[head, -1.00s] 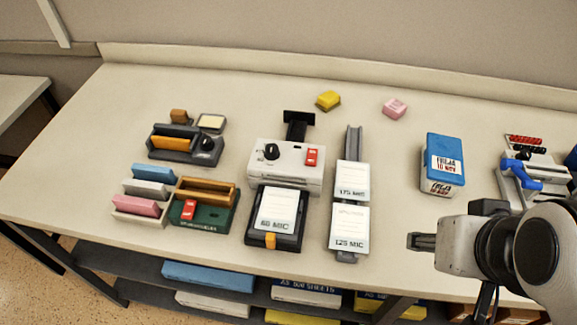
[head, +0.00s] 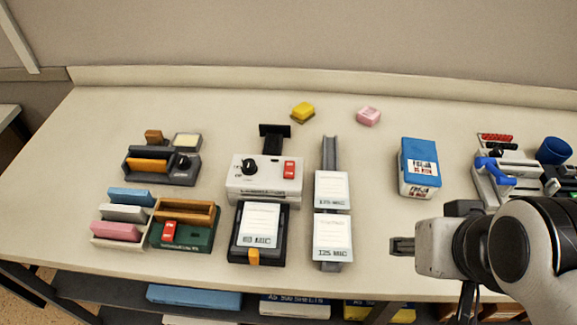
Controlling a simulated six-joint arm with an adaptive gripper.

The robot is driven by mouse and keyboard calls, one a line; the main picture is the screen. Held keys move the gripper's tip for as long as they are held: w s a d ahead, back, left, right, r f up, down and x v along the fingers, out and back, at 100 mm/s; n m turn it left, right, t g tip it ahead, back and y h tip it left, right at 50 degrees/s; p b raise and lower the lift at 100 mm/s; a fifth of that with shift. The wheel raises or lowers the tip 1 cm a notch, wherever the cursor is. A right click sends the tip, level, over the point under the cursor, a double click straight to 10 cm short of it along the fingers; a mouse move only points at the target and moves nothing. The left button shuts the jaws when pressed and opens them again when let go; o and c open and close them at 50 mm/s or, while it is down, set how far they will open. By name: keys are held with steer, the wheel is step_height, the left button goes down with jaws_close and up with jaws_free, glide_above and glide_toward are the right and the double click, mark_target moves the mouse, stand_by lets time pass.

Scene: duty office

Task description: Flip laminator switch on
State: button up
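The laminator (head: 264,188) is a white box in the middle of the table in the head view. It has a black knob (head: 249,167) and a red rocker switch (head: 289,170) on its top right. Which way the switch is set is too small to tell. A black tray (head: 260,232) with a labelled white pouch pack sits in front of it. My gripper (head: 402,246) is at the right, pointing left, apart from the laminator. Its fingers look close together, but their gap cannot be made out. Nothing shows held in it.
Two white packs (head: 332,238) lie on a grey rail between my gripper and the laminator. A blue box (head: 419,168) stands behind my gripper. A green unit with another red switch (head: 169,232) is at left. Yellow and pink blocks (head: 368,116) lie at the back.

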jaws_close()
steer(key=w+d+r+n+t+h, duration=0.1)
steer(key=w+d+h, duration=0.1)
steer(key=w+d, duration=0.45)
steer(key=w+d+r+n+h, duration=0.15)
steer(key=w+d, duration=0.25)
steer(key=w, duration=0.6)
steer(key=w+a+r+n+t+y, duration=0.1)
steer(key=w+r+n+t, duration=0.15)
steer(key=w, duration=0.55)
steer(key=w+a+r+n+t, duration=0.1)
steer(key=w+r+n+t, duration=0.15)
steer(key=w, duration=0.55)
steer(key=w+a+f+n+g+y, duration=0.1)
steer(key=w+a+n+y, duration=0.25)
steer(key=a, duration=0.35)
steer(key=w+a+f+n+y, duration=0.1)
steer(key=w+a+n+y, duration=0.1)
steer(key=a+n+y, duration=0.4)
steer(key=s+a+f+n+g+y, duration=0.1)
steer(key=s+a+g, duration=0.2)
steer(key=s, duration=0.4)
steer(key=s+a+f+g+y, duration=0.1)
steer(key=s+a+f+g, duration=0.1)
steer(key=s+a+g, duration=0.2)
steer(key=s+g, duration=0.2)
steer(key=s, duration=0.1)
steer(key=shift+s+a+f+n, duration=0.2)
steer(key=shift+a+f+n, duration=0.1)
steer(key=shift+n, duration=0.1)
